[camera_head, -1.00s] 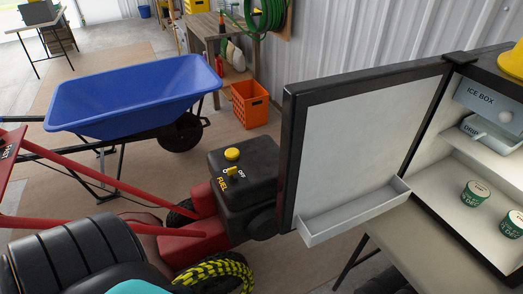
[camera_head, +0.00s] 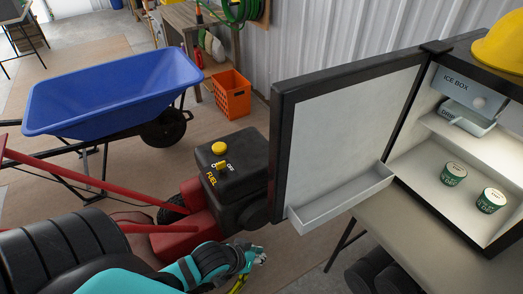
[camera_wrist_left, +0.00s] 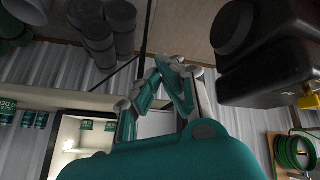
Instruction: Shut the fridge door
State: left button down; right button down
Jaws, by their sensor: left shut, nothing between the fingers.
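The fridge door (camera_head: 345,135) stands wide open, swung out to the left of the fridge. It has a dark frame, a pale inner panel and a door bin (camera_head: 340,198) along its lower edge. The lit fridge interior (camera_head: 425,180) shows an ice box, a drip tray and two green-and-white tubs. My left gripper (camera_head: 260,256) is shut and empty, low in the head view, left of and below the door's free edge, apart from it in the picture. Its closed fingers (camera_wrist_left: 168,68) show in the left wrist view. My right gripper is not in view.
A red machine with a black fuel engine (camera_head: 232,175) stands close beside the door's free edge. A blue wheelbarrow (camera_head: 110,95) and an orange crate (camera_head: 232,95) are farther back. A yellow hard hat (camera_head: 500,45) sits on the fridge. Dark rolls (camera_head: 375,275) lie under the table (camera_head: 400,240).

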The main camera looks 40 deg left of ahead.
pick_arm(q)
jog(key=w+a+r+n+t+h, duration=0.35)
jog(key=w+a+r+n, duration=0.2)
jog(key=a+r, duration=0.4)
jog(key=w+a+r+n+t+h, duration=0.3)
jog(key=w+a+r+n+t, duration=0.25)
jog(key=a+r, duration=0.45)
jog(key=w+d+f+p, duration=0.1)
jog(key=w+d, duration=0.6)
jog(key=shift+w+d+f+p, duration=0.15)
jog(key=shift+w+f+p, duration=0.05)
jog(key=shift+w+p, duration=0.2)
